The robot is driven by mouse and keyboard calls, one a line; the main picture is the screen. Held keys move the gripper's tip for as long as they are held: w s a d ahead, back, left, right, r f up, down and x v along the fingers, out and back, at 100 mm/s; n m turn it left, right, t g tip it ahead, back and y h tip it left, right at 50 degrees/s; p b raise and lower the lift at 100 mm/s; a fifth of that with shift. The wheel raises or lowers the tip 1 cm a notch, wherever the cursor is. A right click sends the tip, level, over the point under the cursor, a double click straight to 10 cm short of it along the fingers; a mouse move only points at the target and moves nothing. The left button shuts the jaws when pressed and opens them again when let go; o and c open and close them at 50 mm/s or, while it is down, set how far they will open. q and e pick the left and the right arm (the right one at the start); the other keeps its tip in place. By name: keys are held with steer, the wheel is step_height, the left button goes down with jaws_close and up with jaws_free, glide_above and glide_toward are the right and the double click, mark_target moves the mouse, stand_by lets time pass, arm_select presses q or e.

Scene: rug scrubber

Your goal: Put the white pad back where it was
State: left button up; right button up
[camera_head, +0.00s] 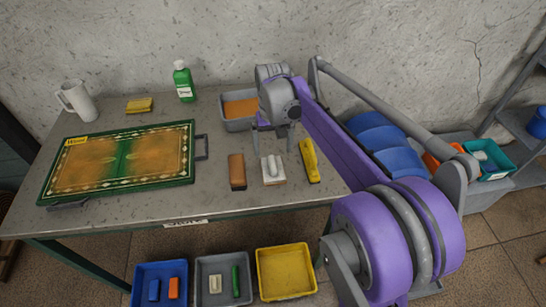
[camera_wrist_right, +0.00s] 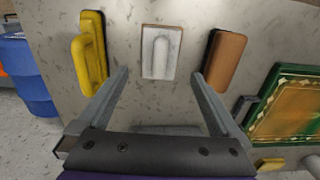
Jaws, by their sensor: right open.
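The white pad (camera_head: 273,170), a flat block with a raised handle, lies on the table between a brown block (camera_head: 237,171) and a yellow brush-like tool (camera_head: 309,160). In the right wrist view the white pad (camera_wrist_right: 161,52) is ahead of the fingers, roughly centred between them. My right gripper (camera_head: 273,140) is open and empty, behind the pad on its wall side and apart from it. Its two fingers (camera_wrist_right: 160,78) spread wide in the right wrist view. My left gripper is not in view.
A grey bin with orange contents (camera_head: 240,108) stands behind my gripper. A patterned rug board (camera_head: 120,160) lies at left, with a mug (camera_head: 77,101), yellow sponge (camera_head: 139,105) and green bottle (camera_head: 183,80) behind. Blue, grey and yellow trays (camera_head: 285,272) sit below the front edge.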

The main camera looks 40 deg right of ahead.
mark_target(273, 163)
steer(key=s+a+f+n+t, duration=0.2)
steer(key=s+a+f+n, duration=0.1)
steer(key=s+a, duration=0.5)
steer(key=s+a+f+n+t, duration=0.2)
steer(key=s+a+f+t, duration=0.1)
steer(key=s+a, duration=0.5)
steer(key=shift+s+a+f+n, duration=0.25)
steer(key=shift+s+f+n, duration=0.2)
steer(key=shift+f, duration=0.25)
